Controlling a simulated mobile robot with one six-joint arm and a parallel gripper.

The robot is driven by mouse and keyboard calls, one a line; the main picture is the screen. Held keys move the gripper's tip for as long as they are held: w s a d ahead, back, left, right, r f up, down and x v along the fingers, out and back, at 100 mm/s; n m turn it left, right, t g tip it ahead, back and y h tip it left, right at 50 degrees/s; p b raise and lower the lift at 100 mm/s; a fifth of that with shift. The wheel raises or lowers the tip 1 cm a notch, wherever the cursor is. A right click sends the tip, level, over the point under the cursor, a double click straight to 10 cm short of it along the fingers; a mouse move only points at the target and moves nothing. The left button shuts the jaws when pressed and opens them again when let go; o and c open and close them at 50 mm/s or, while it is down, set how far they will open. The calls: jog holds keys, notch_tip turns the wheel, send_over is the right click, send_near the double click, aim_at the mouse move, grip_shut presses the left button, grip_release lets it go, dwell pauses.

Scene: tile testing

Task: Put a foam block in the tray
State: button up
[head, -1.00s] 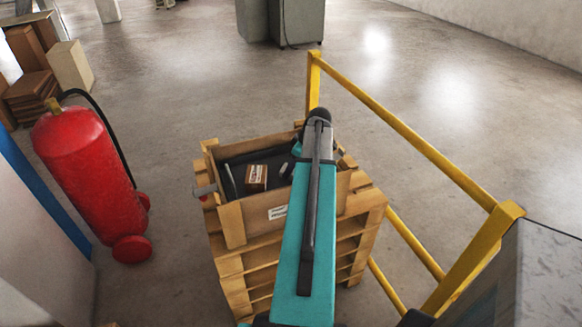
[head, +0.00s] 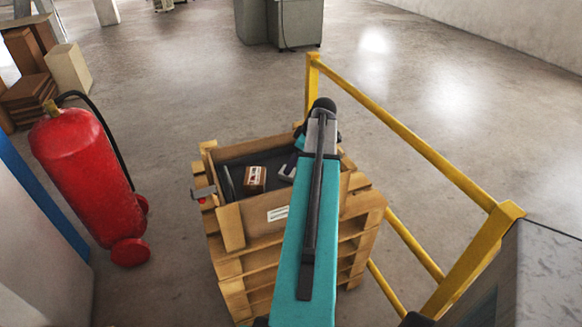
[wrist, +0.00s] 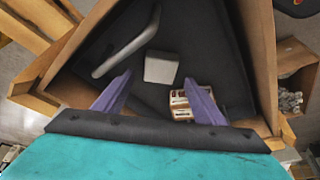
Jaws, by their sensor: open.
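A pale, squarish block (wrist: 161,67), which looks like the foam block, lies on the dark bottom of a wooden crate in the wrist view. My gripper (wrist: 158,77) is open above the crate, with one purple finger to each side of the block's near end. I cannot tell its height above the block. In the head view my arm hides most of the gripper. The dark bottom (wrist: 220,65) may be a liner or the tray; no separate tray is clear.
The crate (head: 232,225) stands on stacked pallets. A brown labelled box (head: 255,179) lies in it, close by the right finger in the wrist view (wrist: 180,103). A pale bent bar (wrist: 127,45) lies beyond the left finger. Yellow railing (head: 400,140) stands right, a red extinguisher (head: 82,170) left.

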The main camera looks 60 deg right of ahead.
jog(key=b+v, duration=0.1)
jog(key=v, duration=0.7)
jog(key=shift+r, duration=0.1)
dwell(0.8)
